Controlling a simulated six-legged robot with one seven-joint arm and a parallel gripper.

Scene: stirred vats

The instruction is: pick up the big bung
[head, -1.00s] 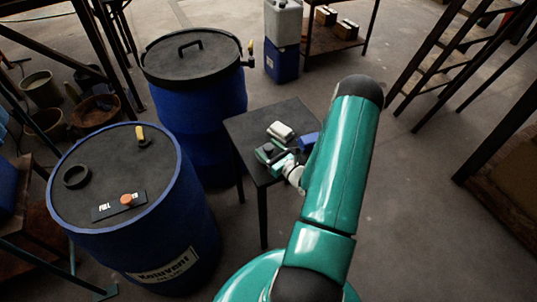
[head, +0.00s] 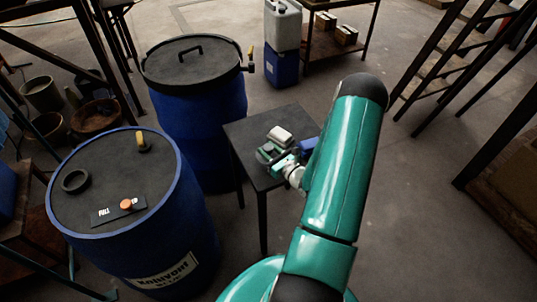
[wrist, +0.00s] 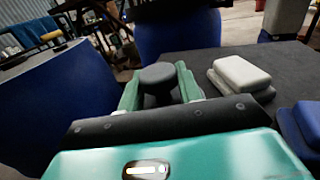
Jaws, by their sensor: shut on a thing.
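The big bung is a dark, round-topped plug (wrist: 158,78) in the wrist view. It stands upright between the two green fingers of my gripper (wrist: 159,88), which is shut on it. In the head view my gripper (head: 271,155) is over the small dark table (head: 285,115), at its front part. There the bung is small and mostly hidden by the fingers. I cannot tell whether its underside touches the tabletop.
A white block (wrist: 240,74) and a blue block (wrist: 300,122) lie on the table, right of my gripper. Another blue drum (head: 110,180) stands at left. Open floor (head: 430,190) lies to the right.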

